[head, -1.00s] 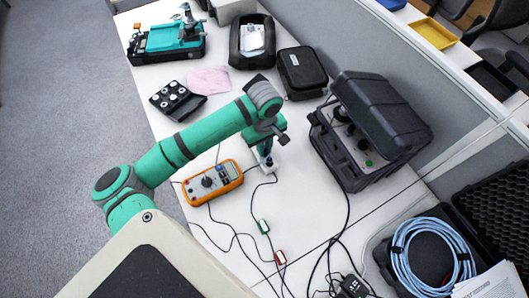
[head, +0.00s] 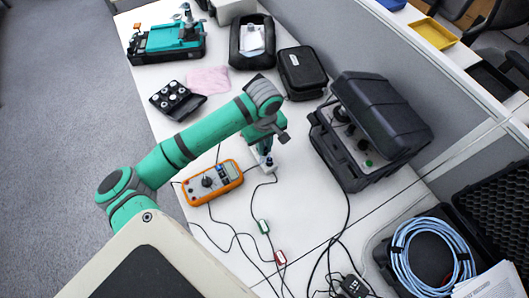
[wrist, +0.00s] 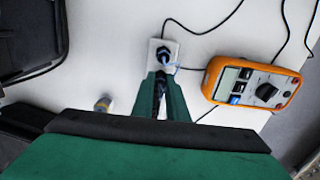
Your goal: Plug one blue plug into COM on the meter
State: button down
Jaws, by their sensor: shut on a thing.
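The orange meter (head: 213,182) lies on the white table, with its display and dial facing up. It also shows at the right in the wrist view (wrist: 268,94). My gripper (head: 265,158) is right of the meter in the head view, low over a small white block (wrist: 155,45). In the wrist view my gripper (wrist: 161,76) has its fingers close together on a blue plug (wrist: 163,55) at the block. A dark cable leads away from it. The fingers hide part of the plug, and I cannot tell whether it is still seated in the block. The COM label is too small to read.
Thin dark cables cross the table around the meter. A green connector (head: 263,226) and a red connector (head: 280,257) lie in front. A large black case (head: 345,165) stands at the right. A black tray of round parts (head: 177,101) and a pink cloth (head: 209,80) lie behind.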

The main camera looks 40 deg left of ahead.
jog(key=shift+r, duration=1.6)
jog(key=shift+s+a+r, duration=0.1)
jog(key=shift+s+a, duration=0.6)
jog(key=shift+s, duration=0.95)
jog(key=shift+s+a+r, duration=0.1)
jog(key=shift+s+a, duration=0.65)
jog(key=shift+s, duration=0.95)
jog(key=shift+s+a, duration=0.7)
jog(key=shift+s, duration=0.95)
jog(key=s+a, duration=0.2)
jog(key=s, duration=0.3)
jog(key=s+a, duration=0.2)
jog(key=s, duration=0.3)
jog(key=s+a, duration=0.2)
jog(key=s, duration=0.3)
jog(key=shift+s+a+r, duration=0.25)
jog(key=shift+s+a, duration=0.05)
jog(key=shift+a, duration=0.1)
jog(key=shift+w+f, duration=0.1)
jog(key=shift+f, duration=1.55)
jog(key=shift+d+f, duration=0.1)
jog(key=shift+f, duration=0.8)
